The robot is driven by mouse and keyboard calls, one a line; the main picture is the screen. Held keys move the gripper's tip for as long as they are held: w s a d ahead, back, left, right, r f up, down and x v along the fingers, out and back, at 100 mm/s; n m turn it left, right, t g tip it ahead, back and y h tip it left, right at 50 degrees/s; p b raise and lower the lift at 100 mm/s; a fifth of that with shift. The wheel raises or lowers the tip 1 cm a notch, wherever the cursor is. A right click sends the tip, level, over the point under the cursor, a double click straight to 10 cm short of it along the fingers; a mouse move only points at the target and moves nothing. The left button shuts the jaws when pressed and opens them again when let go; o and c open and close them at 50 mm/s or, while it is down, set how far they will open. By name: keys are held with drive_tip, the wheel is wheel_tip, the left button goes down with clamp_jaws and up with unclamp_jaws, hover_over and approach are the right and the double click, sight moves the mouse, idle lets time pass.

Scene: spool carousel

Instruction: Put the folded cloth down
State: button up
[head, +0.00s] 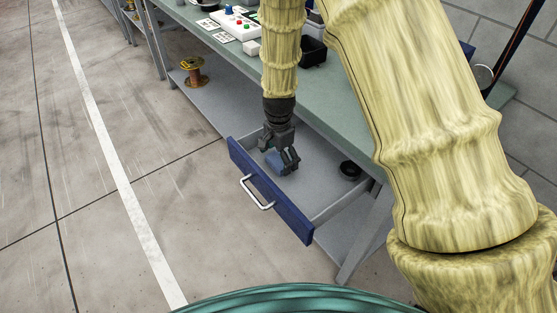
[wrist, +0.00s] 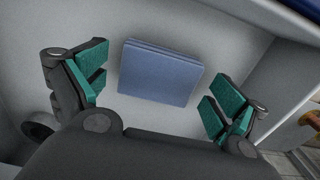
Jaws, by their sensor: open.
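The folded cloth (wrist: 160,73) is a blue-grey folded rectangle. In the wrist view it lies flat on the light grey floor of the open drawer, between and just beyond my fingers. In the head view a part of the cloth (head: 274,158) shows beside my gripper (head: 286,166), which reaches down into the drawer. My gripper also shows in the wrist view (wrist: 155,92), with its green-padded fingers spread wide and apart from the cloth on both sides. The drawer (head: 270,193) has a blue front with a silver handle and is pulled out from under the workbench.
A dark round object (head: 349,170) sits in the right part of the drawer. The green-grey workbench top (head: 340,112) is above, with a control box (head: 235,22) and a black bin (head: 312,52). A copper-coloured spool (head: 194,72) stands on the lower shelf. The floor at left is clear.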

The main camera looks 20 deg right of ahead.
sight(279, 160)
wheel_tip(279, 160, up, 11)
drive_tip(key=shift+b, duration=0.3)
drive_tip(key=shift+r, duration=0.1)
idle(0.5)
